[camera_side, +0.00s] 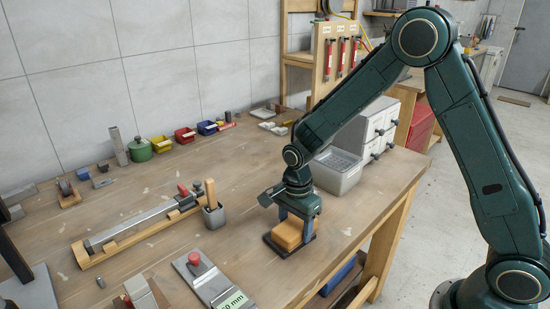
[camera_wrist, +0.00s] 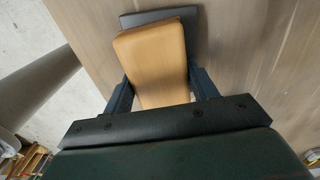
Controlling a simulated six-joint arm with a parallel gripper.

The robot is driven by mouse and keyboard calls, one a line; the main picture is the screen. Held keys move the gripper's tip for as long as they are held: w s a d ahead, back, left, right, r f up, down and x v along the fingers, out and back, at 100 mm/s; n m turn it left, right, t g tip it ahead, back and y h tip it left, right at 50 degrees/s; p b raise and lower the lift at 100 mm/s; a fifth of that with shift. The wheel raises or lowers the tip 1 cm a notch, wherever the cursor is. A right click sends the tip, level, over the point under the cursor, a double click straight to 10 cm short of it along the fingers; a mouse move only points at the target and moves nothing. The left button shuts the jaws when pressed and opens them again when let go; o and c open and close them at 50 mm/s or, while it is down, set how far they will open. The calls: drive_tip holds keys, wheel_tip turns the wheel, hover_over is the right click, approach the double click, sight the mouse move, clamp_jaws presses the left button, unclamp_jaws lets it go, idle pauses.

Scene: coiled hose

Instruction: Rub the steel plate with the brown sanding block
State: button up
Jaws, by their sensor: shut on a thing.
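The brown sanding block (camera_side: 287,235) is tan-orange and sits between the fingers of my gripper (camera_side: 297,222), which is shut on it. In the wrist view the block (camera_wrist: 152,62) lies between the two dark fingers of my gripper (camera_wrist: 163,90). A thin dark slab (camera_side: 271,243) lies directly beneath the block, and its edge also shows past the block in the wrist view (camera_wrist: 190,17). I cannot tell whether the block is lifted off it.
A long wooden fixture (camera_side: 135,238) holding a metal bar lies left of my gripper. A grey bin (camera_side: 336,172) is behind my gripper. Coloured trays (camera_side: 185,135) line the wall. The bench's right edge (camera_side: 385,215) is close.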

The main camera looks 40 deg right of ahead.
sight(298, 235)
drive_tip(key=s, duration=0.3)
drive_tip(key=shift+s+a, duration=0.1)
drive_tip(key=shift+a, duration=0.05)
drive_tip(key=shift+w+a, duration=0.15)
drive_tip(key=shift+a, duration=0.4)
drive_tip(key=shift+w+a, duration=0.15)
drive_tip(key=shift+a, duration=0.4)
drive_tip(key=shift+w+d, duration=0.2)
drive_tip(key=shift+w, duration=1.55)
drive_tip(key=shift+w+d, duration=0.2)
drive_tip(key=shift+w, duration=1.55)
drive_tip(key=shift+s+a, duration=0.2)
drive_tip(key=shift+s, duration=1.65)
drive_tip(key=shift+s+a, duration=0.15)
drive_tip(key=shift+s, duration=1.7)
wheel_tip(298, 235, up, 3)
drive_tip(key=shift+w+f, duration=0.1)
drive_tip(key=shift+w, duration=0.05)
drive_tip(key=shift+r, duration=2.75)
drive_tip(key=shift+w, duration=0.1)
